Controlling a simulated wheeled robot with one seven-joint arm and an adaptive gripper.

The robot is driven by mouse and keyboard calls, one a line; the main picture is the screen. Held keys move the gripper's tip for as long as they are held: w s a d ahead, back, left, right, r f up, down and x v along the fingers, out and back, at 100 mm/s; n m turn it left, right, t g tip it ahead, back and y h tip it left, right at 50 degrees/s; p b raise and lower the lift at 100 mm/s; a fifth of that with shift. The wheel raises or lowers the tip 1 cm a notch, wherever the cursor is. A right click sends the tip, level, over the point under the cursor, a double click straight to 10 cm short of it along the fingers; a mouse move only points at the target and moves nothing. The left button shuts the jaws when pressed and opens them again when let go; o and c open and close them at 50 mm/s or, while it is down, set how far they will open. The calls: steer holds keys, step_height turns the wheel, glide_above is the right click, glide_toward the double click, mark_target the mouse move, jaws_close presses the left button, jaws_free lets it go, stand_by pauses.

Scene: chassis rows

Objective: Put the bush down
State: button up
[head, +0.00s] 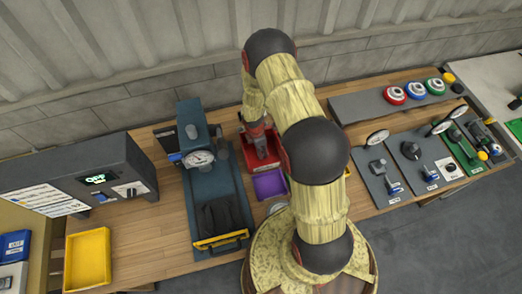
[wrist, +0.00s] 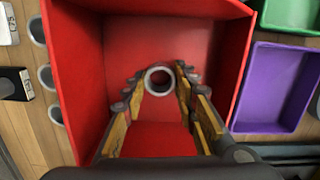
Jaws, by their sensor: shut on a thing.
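In the wrist view a grey ring-shaped bush (wrist: 160,81) is between the fingertips of my gripper (wrist: 160,76), its round opening facing the camera. My gripper is shut on it. Both are over the inside of a red bin (wrist: 75,60); I cannot tell how far the bush is from the bin floor. In the head view the red bin (head: 273,160) stands on the wooden bench. There my arm hangs over it and the bush cannot be made out.
Several grey rings (wrist: 47,77) are left of the red bin in the wrist view. A purple bin (wrist: 276,85) and a green bin (wrist: 290,12) are on its right. In the head view a blue press (head: 218,180) stands left of the bin, and a yellow tray (head: 88,260) farther left.

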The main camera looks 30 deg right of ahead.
steer(key=shift+f, duration=0.2)
steer(key=o, duration=1.1)
steer(key=shift+o, duration=0.6)
steer(key=shift+r, duration=0.1)
